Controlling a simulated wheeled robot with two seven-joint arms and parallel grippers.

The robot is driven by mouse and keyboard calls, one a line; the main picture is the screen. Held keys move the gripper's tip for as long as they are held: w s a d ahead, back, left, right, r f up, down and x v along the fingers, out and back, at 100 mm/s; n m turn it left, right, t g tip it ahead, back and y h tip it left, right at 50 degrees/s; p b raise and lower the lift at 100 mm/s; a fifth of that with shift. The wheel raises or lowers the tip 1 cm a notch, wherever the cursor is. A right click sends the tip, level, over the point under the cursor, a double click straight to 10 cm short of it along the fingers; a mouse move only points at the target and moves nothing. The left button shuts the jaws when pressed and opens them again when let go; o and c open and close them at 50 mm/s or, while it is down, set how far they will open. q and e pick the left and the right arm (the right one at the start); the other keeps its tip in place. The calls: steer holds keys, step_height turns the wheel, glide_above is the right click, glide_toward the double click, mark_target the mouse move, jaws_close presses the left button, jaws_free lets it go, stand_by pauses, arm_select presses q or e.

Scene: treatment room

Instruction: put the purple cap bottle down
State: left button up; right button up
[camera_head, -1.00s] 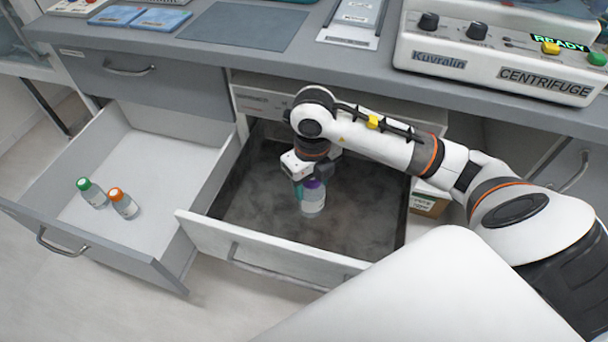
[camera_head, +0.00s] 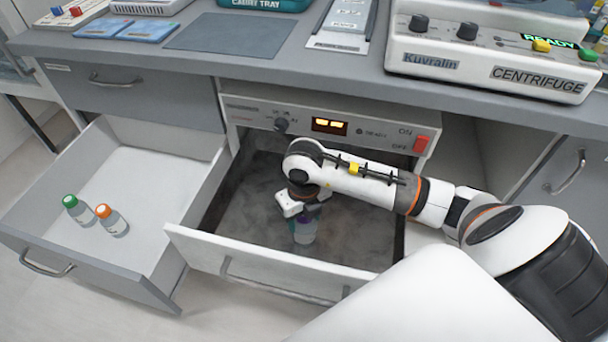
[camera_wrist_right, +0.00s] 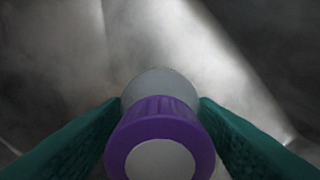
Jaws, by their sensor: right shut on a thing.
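The purple cap bottle (camera_head: 304,230) is inside the open dark-lined drawer (camera_head: 345,246) in the head view. In the right wrist view its purple cap (camera_wrist_right: 160,140) faces the camera, between two green fingers. My right gripper (camera_head: 304,212) points down into the drawer and is shut on the bottle from above. I cannot tell whether the bottle's base touches the drawer floor. My left gripper is not in view.
The dark drawer's unit has a panel with a lit display (camera_head: 330,126) and a red switch (camera_head: 421,145). A white open drawer (camera_head: 150,185) at left holds a green-capped bottle (camera_head: 77,211) and an orange-capped bottle (camera_head: 112,221). A centrifuge (camera_head: 485,60) stands on the counter.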

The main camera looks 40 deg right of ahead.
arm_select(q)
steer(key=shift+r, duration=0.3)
arm_select(e)
steer(key=o, duration=1.1)
steer(key=shift+o, duration=0.2)
step_height(320, 180, up, 11)
steer(key=shift+r+p, duration=0.1)
steer(key=shift+p, duration=1)
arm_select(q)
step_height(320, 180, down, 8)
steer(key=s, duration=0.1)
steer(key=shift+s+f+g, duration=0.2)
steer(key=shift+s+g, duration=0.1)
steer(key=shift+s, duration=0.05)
arm_select(e)
steer(key=shift+r, duration=0.45)
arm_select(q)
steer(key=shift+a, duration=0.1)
arm_select(e)
steer(key=shift+r, duration=0.1)
